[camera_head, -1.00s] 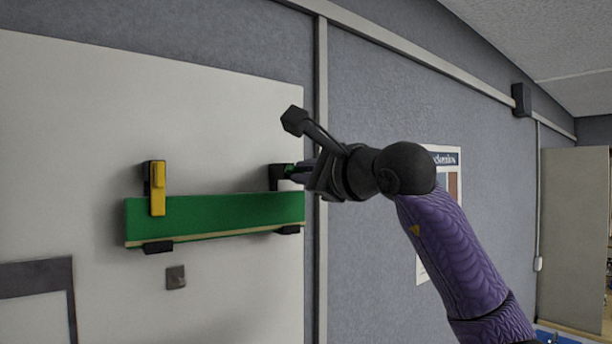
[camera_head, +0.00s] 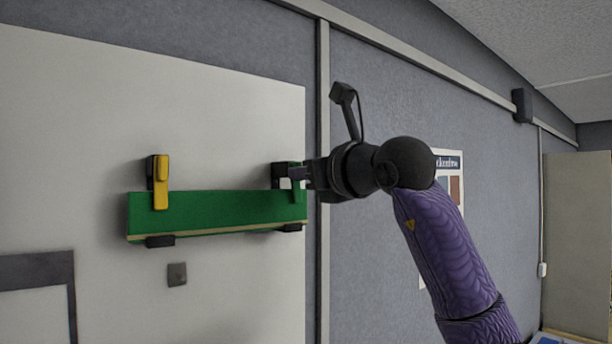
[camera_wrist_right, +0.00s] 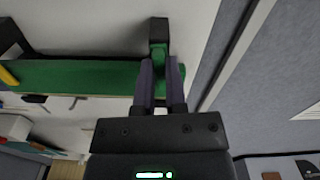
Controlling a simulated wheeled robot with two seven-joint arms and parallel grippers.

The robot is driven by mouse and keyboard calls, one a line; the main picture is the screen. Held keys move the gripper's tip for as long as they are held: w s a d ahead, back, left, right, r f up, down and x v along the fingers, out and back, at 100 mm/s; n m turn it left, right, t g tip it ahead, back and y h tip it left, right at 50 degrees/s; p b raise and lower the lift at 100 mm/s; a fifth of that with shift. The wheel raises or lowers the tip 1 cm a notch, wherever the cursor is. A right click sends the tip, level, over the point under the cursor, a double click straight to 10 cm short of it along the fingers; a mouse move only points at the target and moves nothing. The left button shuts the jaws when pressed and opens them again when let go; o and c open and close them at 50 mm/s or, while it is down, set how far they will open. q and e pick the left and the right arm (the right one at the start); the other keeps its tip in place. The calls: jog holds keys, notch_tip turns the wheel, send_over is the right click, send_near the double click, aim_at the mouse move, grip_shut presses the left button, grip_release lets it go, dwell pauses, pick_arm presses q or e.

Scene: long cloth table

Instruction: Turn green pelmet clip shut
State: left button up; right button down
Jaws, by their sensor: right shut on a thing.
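The green pelmet (camera_head: 215,214) is a long board on the white wall panel, resting on black supports. The green clip (camera_head: 296,188) sits on a black bracket (camera_head: 280,170) at the pelmet's right end and hangs down towards its top edge, partly hidden by my fingers. My right gripper (camera_head: 301,174) reaches it from the right and is shut on it. In the right wrist view, the green clip (camera_wrist_right: 159,60) shows between the two fingers of my right gripper (camera_wrist_right: 158,75), below its black bracket (camera_wrist_right: 158,28). My left gripper is out of view.
A yellow clip (camera_head: 160,182) stands upright over the pelmet's left part. A small grey square plate (camera_head: 177,274) is on the panel below. A vertical grey strip (camera_head: 321,250) runs beside the panel's right edge, and a poster (camera_head: 449,165) hangs behind my right arm.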

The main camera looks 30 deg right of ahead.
jog(key=shift+r+m, duration=0.1)
jog(key=shift+m, duration=0.9)
jog(key=c, duration=0.7)
grip_release()
jog(key=s+b, duration=0.1)
jog(key=s, duration=0.2)
jog(key=s+b, duration=0.2)
jog(key=s, duration=0.1)
jog(key=s+b, duration=0.1)
jog(key=s, duration=0.3)
jog(key=shift+d+b, duration=0.35)
jog(key=shift+b, duration=0.05)
